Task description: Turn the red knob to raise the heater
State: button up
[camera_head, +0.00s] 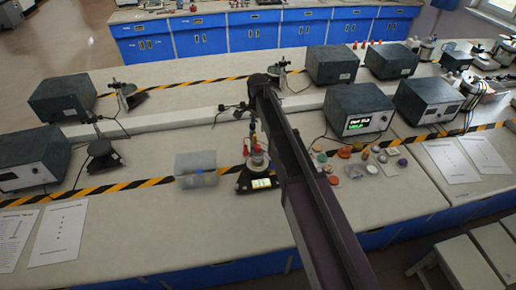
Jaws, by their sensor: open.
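A small stand setup on the bench has red parts (247,147) and a pale round vessel (258,161) above a dark base unit (258,184) with a lit display. The red parts are too small for me to tell which one is the red knob. My long dark arm link runs from the bottom of the view up past the right side of this setup. My gripper is not distinguishable; it seems hidden behind or under the arm. Whether anything touches the setup cannot be seen.
A translucent box (196,163) stands left of the setup. Small coloured jars and lids (355,170) lie to the right. A grey instrument box (360,109) with a green display stands behind them.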

aim_at(258, 146)
jog(key=shift+f+b, duration=6.05)
jog(key=shift+f, duration=0.25)
grip_shut()
